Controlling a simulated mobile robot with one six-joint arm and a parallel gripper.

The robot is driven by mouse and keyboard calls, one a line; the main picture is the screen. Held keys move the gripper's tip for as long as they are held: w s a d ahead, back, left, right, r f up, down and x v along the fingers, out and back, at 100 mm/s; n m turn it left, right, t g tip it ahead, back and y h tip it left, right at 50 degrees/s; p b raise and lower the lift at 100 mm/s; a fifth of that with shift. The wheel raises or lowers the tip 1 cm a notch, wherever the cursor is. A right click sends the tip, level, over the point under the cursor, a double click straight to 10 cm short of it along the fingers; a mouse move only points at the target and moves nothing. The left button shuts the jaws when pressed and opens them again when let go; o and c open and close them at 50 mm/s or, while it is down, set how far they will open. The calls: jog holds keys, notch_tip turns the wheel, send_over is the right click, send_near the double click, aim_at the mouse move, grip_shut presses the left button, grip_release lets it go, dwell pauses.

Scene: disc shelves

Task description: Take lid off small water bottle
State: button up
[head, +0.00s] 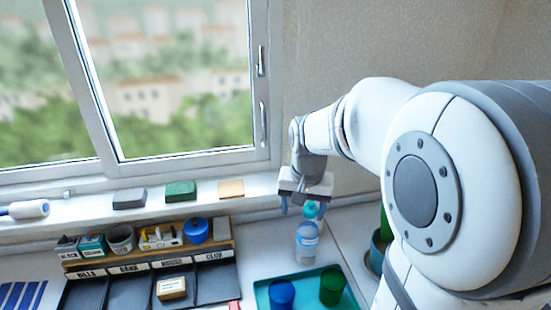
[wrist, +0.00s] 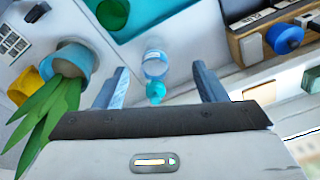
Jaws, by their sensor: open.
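A small clear water bottle (head: 307,243) with a teal lid (head: 310,210) stands upright on the counter, behind the teal tray. In the wrist view the bottle (wrist: 155,62) and its lid (wrist: 156,92) show between my two fingers, the lid nearer to me. My gripper (head: 303,208) is open and above the bottle, its fingers on either side of the lid. In the wrist view my gripper (wrist: 160,85) has a clear gap between each finger and the lid. The lid sits on the bottle.
A teal tray (head: 262,291) holds a blue cup (head: 282,293) and a green cup (head: 332,286) in front of the bottle. A potted plant (wrist: 75,62) stands to one side. A wooden organizer (head: 150,257) with labelled slots is at left. A window sill (head: 85,208) runs behind.

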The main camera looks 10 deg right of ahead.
aim_at(311, 204)
jog(key=w+d+m+p, duration=0.1)
jog(key=w+d, duration=0.1)
jog(key=w, duration=0.1)
jog(key=w+d+f+m+p, duration=0.1)
jog(key=w+d, duration=0.1)
jog(key=w, duration=0.1)
jog(key=w+d+f+m+g+p, duration=0.1)
jog(key=w+d+m, duration=0.1)
jog(key=w, duration=0.2)
jog(key=shift+d+f, duration=0.15)
jog(key=shift+d, duration=0.05)
jog(key=shift+w+d+f, duration=0.2)
jog(key=shift+w+f, duration=0.05)
jog(key=f+p, duration=0.1)
jog(key=f, duration=0.1)
jog(key=f+p, duration=0.1)
jog(key=f, duration=0.4)
jog(key=shift+w+f+p, duration=0.35)
jog(key=shift+f+p, duration=0.05)
jog(key=c, duration=1.1)
